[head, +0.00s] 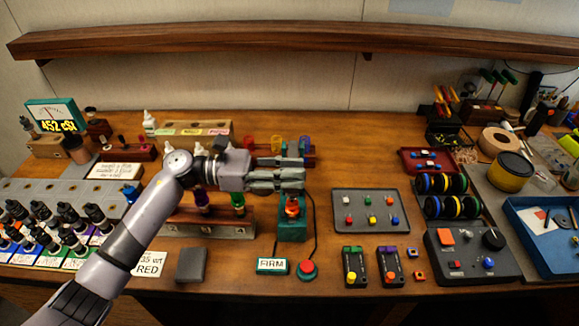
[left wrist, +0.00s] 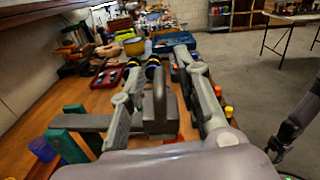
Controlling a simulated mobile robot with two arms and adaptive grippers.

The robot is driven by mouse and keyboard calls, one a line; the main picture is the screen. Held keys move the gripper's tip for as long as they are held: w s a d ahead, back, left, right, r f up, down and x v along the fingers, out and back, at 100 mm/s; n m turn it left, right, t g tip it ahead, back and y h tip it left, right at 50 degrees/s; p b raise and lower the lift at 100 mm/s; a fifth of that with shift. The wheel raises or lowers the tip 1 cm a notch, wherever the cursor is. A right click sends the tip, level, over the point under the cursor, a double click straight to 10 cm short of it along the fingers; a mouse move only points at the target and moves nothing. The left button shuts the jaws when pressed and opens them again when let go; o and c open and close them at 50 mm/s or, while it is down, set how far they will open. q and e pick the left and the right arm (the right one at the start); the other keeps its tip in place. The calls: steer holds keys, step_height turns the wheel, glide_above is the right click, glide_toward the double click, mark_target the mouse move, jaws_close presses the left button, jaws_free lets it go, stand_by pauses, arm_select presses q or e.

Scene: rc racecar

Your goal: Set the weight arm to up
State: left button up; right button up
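My left gripper (head: 303,178) reaches in from the left over a green test stand (head: 292,230) with an orange part on it. In the left wrist view its two fingers (left wrist: 162,68) are apart. A dark grey block (left wrist: 160,118) stands between them, joined to a grey bar from the green posts (left wrist: 72,143). This looks like the weight arm, but its angle is hard to read behind my gripper. I cannot tell whether the fingers touch the block.
A "FIRM" display (head: 272,265) and red button (head: 307,268) sit in front of the stand. A grey tray of coloured pieces (head: 369,228) lies to the right. Shock bottles (head: 70,218) crowd the left. A wooden shelf (head: 200,42) runs along the back wall.

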arm_select(q)
steer(key=shift+c, duration=0.6)
jaws_close()
